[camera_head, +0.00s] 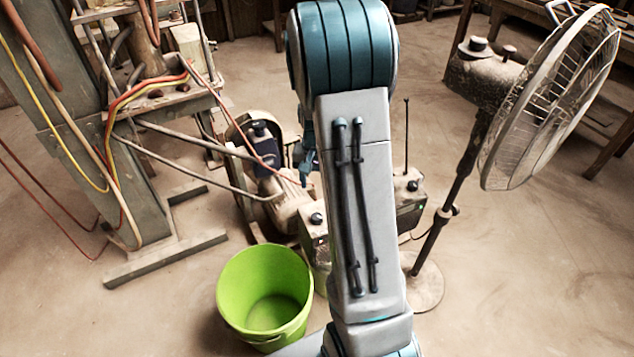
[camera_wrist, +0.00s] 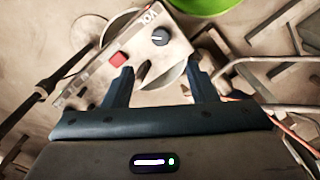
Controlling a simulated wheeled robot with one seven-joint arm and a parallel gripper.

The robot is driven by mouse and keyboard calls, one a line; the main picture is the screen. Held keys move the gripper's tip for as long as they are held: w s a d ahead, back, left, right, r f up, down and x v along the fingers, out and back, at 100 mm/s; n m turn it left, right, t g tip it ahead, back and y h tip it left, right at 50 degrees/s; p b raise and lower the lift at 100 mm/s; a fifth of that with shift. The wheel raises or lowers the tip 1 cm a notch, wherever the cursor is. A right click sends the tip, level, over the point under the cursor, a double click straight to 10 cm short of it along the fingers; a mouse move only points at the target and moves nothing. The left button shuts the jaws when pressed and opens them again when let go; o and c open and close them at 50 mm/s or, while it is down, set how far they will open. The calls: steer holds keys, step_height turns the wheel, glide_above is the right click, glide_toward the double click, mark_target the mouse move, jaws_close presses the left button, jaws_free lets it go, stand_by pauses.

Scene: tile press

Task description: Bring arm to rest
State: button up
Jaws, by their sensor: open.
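My arm (camera_head: 355,200) rises through the middle of the head view and hides part of the scene behind it. My gripper shows in the wrist view (camera_wrist: 160,88) with its two dark fingers apart and nothing between them. Below and beyond the fingers is a pale control box (camera_wrist: 100,75) with a red button (camera_wrist: 118,59) and a black knob (camera_wrist: 160,37). The fingers look apart from the box, but the exact gap is hard to tell. In the head view the gripper is mostly hidden behind my arm.
A green bucket (camera_head: 265,290) stands on the floor left of my arm. A standing fan (camera_head: 550,100) is at the right. A press frame with hoses (camera_head: 130,130) stands at the left, with a motor (camera_head: 285,198) beside it. Open floor (camera_head: 530,270) lies at the lower right.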

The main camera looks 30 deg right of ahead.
steer(key=s+a+r+n+t+p, duration=0.1)
steer(key=s+a+r+p, duration=0.3)
steer(key=r, duration=0.5)
steer(key=s+a+r+n+t+p, duration=0.1)
steer(key=s+a+r+n+p, duration=0.3)
steer(key=s+r, duration=0.4)
steer(key=s+a+r+n+p, duration=0.2)
steer(key=s+a+r+p, duration=0.3)
steer(key=r, duration=0.7)
steer(key=shift+s+a+r+t+p, duration=0.2)
steer(key=shift+s+t+p, duration=0.25)
steer(key=shift+s, duration=0.4)
